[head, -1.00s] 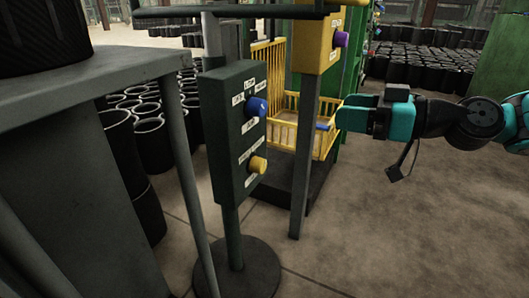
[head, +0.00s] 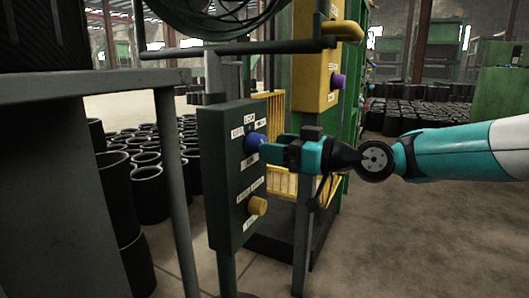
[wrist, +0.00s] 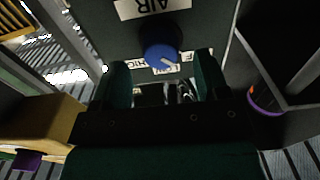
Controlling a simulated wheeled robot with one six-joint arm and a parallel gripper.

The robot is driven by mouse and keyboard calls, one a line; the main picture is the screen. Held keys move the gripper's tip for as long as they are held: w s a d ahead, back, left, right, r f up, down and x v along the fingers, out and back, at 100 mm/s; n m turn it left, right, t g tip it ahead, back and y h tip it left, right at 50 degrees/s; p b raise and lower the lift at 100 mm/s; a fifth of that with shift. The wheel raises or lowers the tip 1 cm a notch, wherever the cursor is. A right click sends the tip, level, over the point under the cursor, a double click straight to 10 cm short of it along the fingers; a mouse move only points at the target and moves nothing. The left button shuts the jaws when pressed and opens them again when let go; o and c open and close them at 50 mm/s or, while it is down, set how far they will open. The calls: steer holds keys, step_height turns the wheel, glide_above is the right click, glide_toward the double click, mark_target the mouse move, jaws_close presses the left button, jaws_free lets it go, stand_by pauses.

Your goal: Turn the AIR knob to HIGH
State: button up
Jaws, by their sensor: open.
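The blue AIR knob (head: 255,142) is the upper knob on the dark panel box (head: 226,180). In the wrist view the knob (wrist: 160,55) sits below the AIR label (wrist: 150,6), drawn upside down. A white pointer mark on the knob slants toward the picture's lower right. Small white labels beside it are partly hidden and not clearly readable. My gripper (head: 270,150) is just right of the knob in the head view. In the wrist view its dark fingers (wrist: 162,78) are spread and empty, with the knob ahead between their tips; contact cannot be told.
A yellow box with a purple knob (head: 337,81) stands behind on a post. A grey table (head: 100,82) and its leg are at left. Black sleeves (head: 150,185) stand behind. Open floor lies at right.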

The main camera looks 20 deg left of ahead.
mark_target(257, 143)
steer(key=shift+w+a, duration=0.1)
steer(key=shift+a, duration=1.55)
steer(key=c, duration=0.9)
steer(key=shift+r+m+p, duration=0.15)
steer(key=shift+m+p, duration=8.85)
steer(key=shift+p, duration=1.45)
